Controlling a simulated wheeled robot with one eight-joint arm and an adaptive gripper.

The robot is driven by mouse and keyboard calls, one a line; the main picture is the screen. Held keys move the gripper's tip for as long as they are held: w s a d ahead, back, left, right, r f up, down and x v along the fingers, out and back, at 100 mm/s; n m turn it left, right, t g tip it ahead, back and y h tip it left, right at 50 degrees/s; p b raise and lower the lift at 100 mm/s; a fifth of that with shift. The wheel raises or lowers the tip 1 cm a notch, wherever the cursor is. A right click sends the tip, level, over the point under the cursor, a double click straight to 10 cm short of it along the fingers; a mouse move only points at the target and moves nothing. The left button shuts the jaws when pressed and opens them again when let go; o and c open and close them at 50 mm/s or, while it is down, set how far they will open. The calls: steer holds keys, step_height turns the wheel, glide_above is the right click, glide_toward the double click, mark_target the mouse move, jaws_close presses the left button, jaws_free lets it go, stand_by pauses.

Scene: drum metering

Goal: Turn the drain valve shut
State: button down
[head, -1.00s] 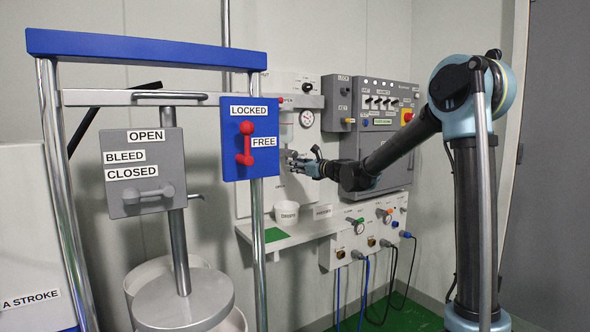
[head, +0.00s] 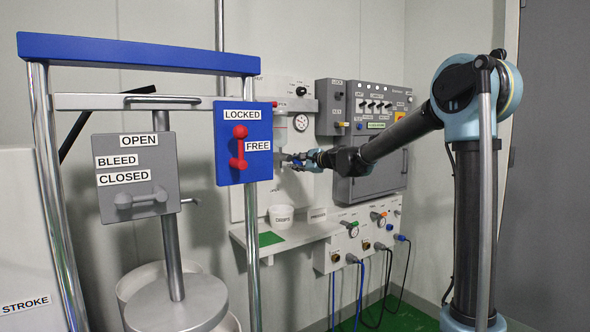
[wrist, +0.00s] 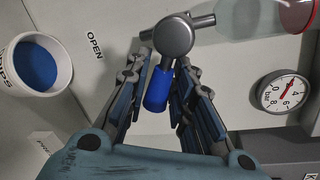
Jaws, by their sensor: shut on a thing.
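The drain valve shows in the wrist view as a round grey metal body (wrist: 173,37) with a blue lever grip (wrist: 157,90) pointing down in the picture. The word OPEN (wrist: 95,45) is on the panel to its left. My gripper (wrist: 163,62) is shut on the blue grip, with a finger on each side of it. In the head view my gripper (head: 290,158) is at the wall panel, just right of the blue LOCKED/FREE plate. The valve is too small and covered to read there.
A white cup with a blue inside (wrist: 36,66) is left of the valve, and a pressure gauge (wrist: 284,92) is at right. In the head view a shelf (head: 290,237) lies below my gripper. A grey control cabinet (head: 375,130) is close behind my forearm.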

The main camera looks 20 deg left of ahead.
steer(key=n, duration=0.1)
steer(key=r+n, duration=0.1)
steer(key=n, duration=0.1)
steer(key=r+n+t+h, duration=0.1)
steer(key=shift+w+d+n, duration=0.2)
steer(key=shift+n, duration=0.1)
stand_by(0.4)
steer(key=c, duration=1.3)
jaws_free()
steer(key=shift+c, duration=0.2)
steer(key=v, duration=1.2)
steer(key=shift+a, duration=0.1)
